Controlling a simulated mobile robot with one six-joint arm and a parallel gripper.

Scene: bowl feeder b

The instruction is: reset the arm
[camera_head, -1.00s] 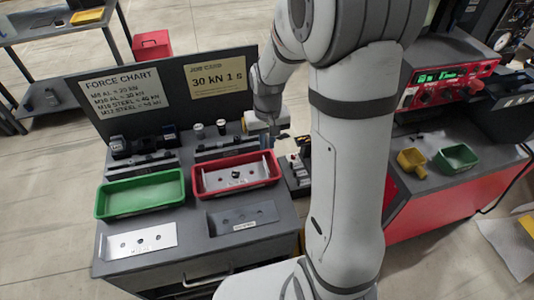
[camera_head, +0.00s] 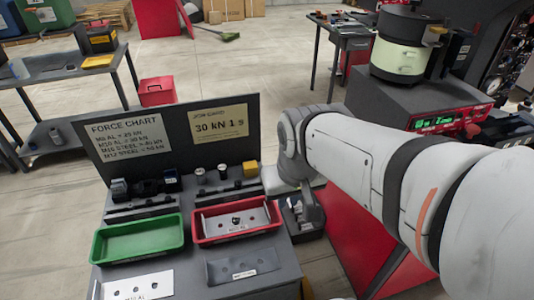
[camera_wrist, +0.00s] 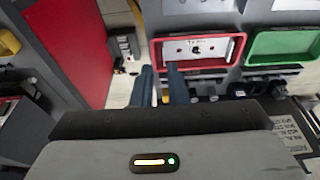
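My gripper shows in the wrist view (camera_wrist: 161,80) as two dark blue-grey fingers with a narrow gap between them and nothing in it. The fingers point toward the red tray (camera_wrist: 236,66), which holds a metal plate with holes. In the head view my arm reaches in from the right edge. Its end hangs beside the workbench's right edge, right of the red tray (camera_head: 205,240); the fingertips are hard to make out there.
A green tray (camera_head: 138,258) sits left of the red one. The upright chart panel (camera_head: 165,125) stands behind the trays. A red-fronted bench (camera_head: 345,235) with a machine (camera_head: 400,50) on it is at the right. Open floor lies behind the panel.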

